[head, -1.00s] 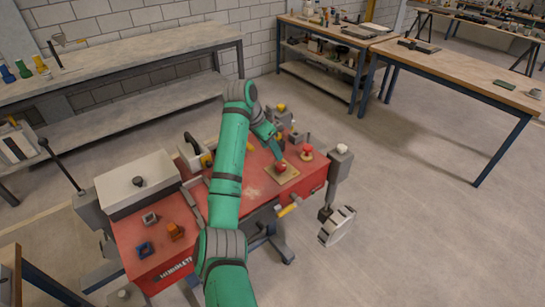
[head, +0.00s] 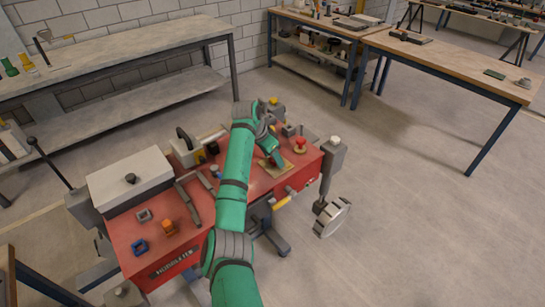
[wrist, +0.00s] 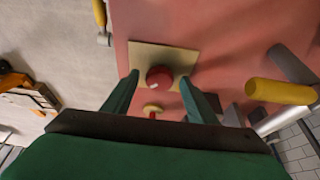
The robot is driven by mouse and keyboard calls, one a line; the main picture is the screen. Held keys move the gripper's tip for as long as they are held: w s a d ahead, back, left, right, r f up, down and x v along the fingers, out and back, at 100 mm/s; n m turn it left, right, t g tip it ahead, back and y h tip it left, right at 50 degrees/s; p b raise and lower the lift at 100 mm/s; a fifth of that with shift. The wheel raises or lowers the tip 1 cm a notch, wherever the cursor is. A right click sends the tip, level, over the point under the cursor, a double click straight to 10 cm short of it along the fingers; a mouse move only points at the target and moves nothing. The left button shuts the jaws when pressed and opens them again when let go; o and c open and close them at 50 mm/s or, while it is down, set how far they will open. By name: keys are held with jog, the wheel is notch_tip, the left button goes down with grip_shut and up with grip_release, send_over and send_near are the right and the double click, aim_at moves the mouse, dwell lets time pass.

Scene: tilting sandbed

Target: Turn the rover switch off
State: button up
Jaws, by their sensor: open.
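A red round knob (wrist: 158,79) stands on a square tan plate (wrist: 148,54) on the red cart top; I take it to be the rover switch, though no label is readable. The plate shows in the head view (head: 286,171) near the cart's right front, with the knob mostly hidden by my gripper (head: 275,161). In the wrist view my gripper (wrist: 160,77) is open, one finger on each side of the knob in the picture. I cannot tell whether the fingers touch it.
A red mushroom button (head: 299,145) stands just behind and right of the plate. A yellow handle (head: 284,201) projects from the cart's front. A grey box (head: 128,180) fills the left side. The floor at the right is open.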

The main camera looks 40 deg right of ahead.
jog(key=shift+c, duration=0.6)
jog(key=c, duration=0.9)
jog(key=shift+c, duration=0.2)
jog(key=n, duration=0.1)
jog(key=n+t, duration=0.1)
jog(key=n, duration=0.2)
jog(key=shift+s+d+t+y, duration=0.2)
jog(key=shift+s+t+y, duration=0.1)
jog(key=shift+s, duration=0.05)
jog(key=n, duration=0.2)
jog(key=n+t+y, duration=0.1)
jog(key=n, duration=0.2)
jog(key=shift+s+d+r+t, duration=0.1)
jog(key=shift+t, duration=0.2)
jog(key=n, duration=0.2)
jog(key=n+y, duration=0.1)
jog(key=n, duration=0.1)
jog(key=shift+d+n+t+y, duration=0.15)
jog(key=shift+n+t+y, duration=0.15)
jog(key=shift+t, duration=0.1)
jog(key=shift+d+n+y, duration=0.15)
jog(key=shift+n+y, duration=0.75)
jog(key=shift+n, duration=1.2)
